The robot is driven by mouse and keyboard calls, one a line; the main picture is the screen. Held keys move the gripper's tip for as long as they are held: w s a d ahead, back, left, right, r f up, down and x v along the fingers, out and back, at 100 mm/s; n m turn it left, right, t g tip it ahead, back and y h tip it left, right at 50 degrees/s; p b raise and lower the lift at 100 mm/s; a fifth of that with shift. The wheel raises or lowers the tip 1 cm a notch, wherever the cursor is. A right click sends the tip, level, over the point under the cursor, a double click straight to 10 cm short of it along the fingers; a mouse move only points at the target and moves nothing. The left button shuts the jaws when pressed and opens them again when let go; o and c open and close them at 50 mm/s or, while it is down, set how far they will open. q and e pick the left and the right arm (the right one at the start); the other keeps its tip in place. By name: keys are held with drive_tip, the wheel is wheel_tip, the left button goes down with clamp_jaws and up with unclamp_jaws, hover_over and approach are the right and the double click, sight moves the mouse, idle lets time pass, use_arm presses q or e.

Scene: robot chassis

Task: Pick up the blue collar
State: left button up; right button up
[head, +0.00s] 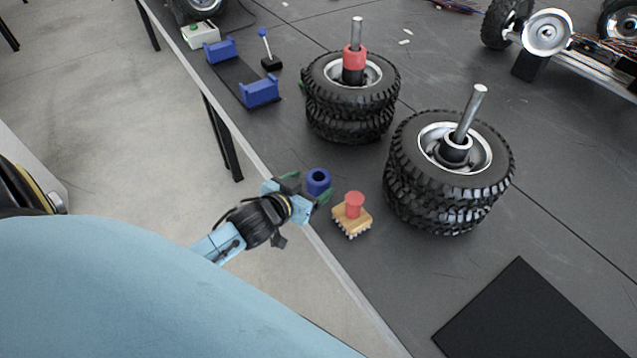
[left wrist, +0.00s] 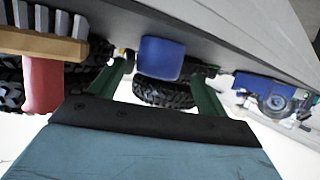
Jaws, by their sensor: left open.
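The blue collar (head: 318,181) is a short ring with a dark hole on top, standing on the dark table near its left edge. In the left wrist view the blue collar (left wrist: 160,58) shows from the side, ahead between the finger tips. My left gripper (head: 309,189) is open, its two green fingers on either side of the collar. It also shows in the left wrist view (left wrist: 160,80). I cannot tell whether either finger touches the collar. My right gripper is not in view.
A wooden brush with a red handle (head: 353,212) stands close to the right of the collar. Two tyre stacks with metal posts (head: 350,100), (head: 450,180) stand behind it. A black mat (head: 520,315) lies at the front right. Blue cradles (head: 259,91) sit farther back.

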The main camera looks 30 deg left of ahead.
sight(322, 175)
use_arm(q)
drive_tip(key=shift+w+f, duration=0.15)
drive_tip(key=shift+w, duration=0.35)
drive_tip(key=x, duration=0.3)
drive_tip(key=b+x, duration=0.1)
drive_tip(key=shift+w+d, duration=0.1)
drive_tip(key=shift+w, duration=0.4)
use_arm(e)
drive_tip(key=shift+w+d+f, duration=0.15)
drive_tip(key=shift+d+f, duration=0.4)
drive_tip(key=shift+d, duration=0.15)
use_arm(q)
drive_tip(key=c, duration=1)
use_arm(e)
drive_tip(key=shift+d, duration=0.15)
use_arm(q)
drive_tip(key=shift+c, duration=0.2)
